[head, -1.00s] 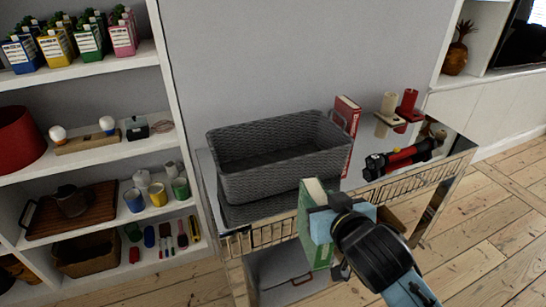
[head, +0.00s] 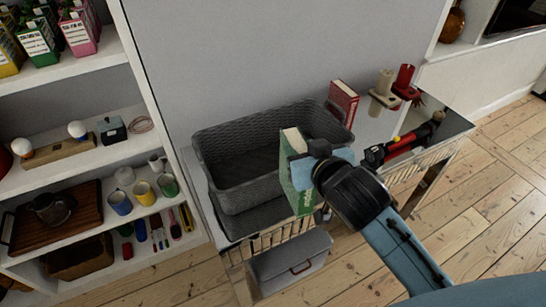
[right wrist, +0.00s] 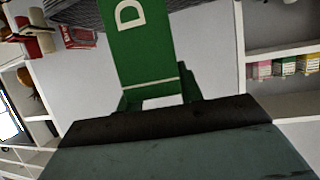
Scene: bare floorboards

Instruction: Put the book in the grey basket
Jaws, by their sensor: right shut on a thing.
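The grey woven basket (head: 225,191) stands on the cart against the wall in the head view, and its visible inside looks empty. My right gripper (head: 308,160) is shut on a green book (head: 301,188), held upright in front of the basket's right part and overlapping it in the picture. The green book with a white letter also shows in the right wrist view (right wrist: 147,45), where it fills the top middle. Part of the basket's right side is hidden behind the book and gripper. My left gripper is not in view.
A red book (head: 343,101) stands behind the basket's right end. Beige (head: 384,84) and red (head: 404,78) cylinders and a red-black tool (head: 405,142) lie to the right. White shelves (head: 75,75) with jars, cups and cartons are at the left. A grey box (head: 290,262) sits lower on the cart.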

